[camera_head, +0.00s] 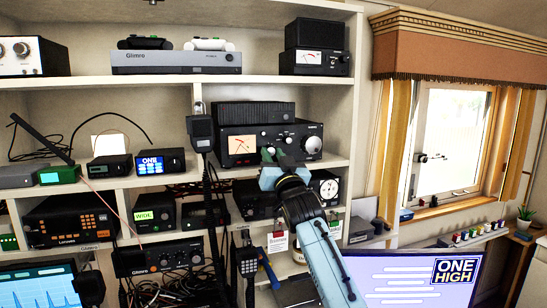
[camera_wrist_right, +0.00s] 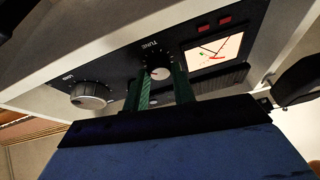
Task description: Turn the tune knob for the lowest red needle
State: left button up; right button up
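The black radio tuner (camera_head: 268,143) sits in the middle shelf cubby, with a lit cream meter (camera_head: 242,144) on its left and knobs on its right. In the right wrist view the tune knob (camera_wrist_right: 159,73), marked TUNE, is small and pale-faced. The lit meter (camera_wrist_right: 213,51) there shows a red line and dark needle lines; the exact reading is too small to tell. My right gripper (camera_wrist_right: 162,80) has its green fingers apart on either side of the tune knob; I cannot tell whether they touch it. In the head view the right gripper (camera_head: 275,158) hides part of the tuner's lower front. My left gripper is not in view.
A larger knob (camera_wrist_right: 90,94) stands beside the tune knob. A hanging microphone (camera_head: 201,133) is left of the tuner. A round-dial unit (camera_head: 327,187) is below right, close to my right arm. A monitor (camera_head: 415,278) stands at the lower right.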

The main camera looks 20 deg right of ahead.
jog(key=c, duration=0.4)
jog(key=n, duration=0.1)
jog(key=n+y+p, duration=0.2)
jog(key=n, duration=0.1)
jog(key=shift+d+r, duration=0.15)
jog(key=shift+r, duration=0.1)
jog(key=shift+f+n+g+y+p, duration=0.1)
jog(key=shift+n+g+y+p, duration=0.2)
jog(key=shift+n+y+p, duration=0.7)
jog(key=shift+f+n+h, duration=0.1)
jog(key=shift+n+h, duration=0.2)
jog(key=o, duration=1)
jog(key=b+v, duration=0.4)
jog(key=v, duration=0.9)
jog(key=shift+s, duration=0.25)
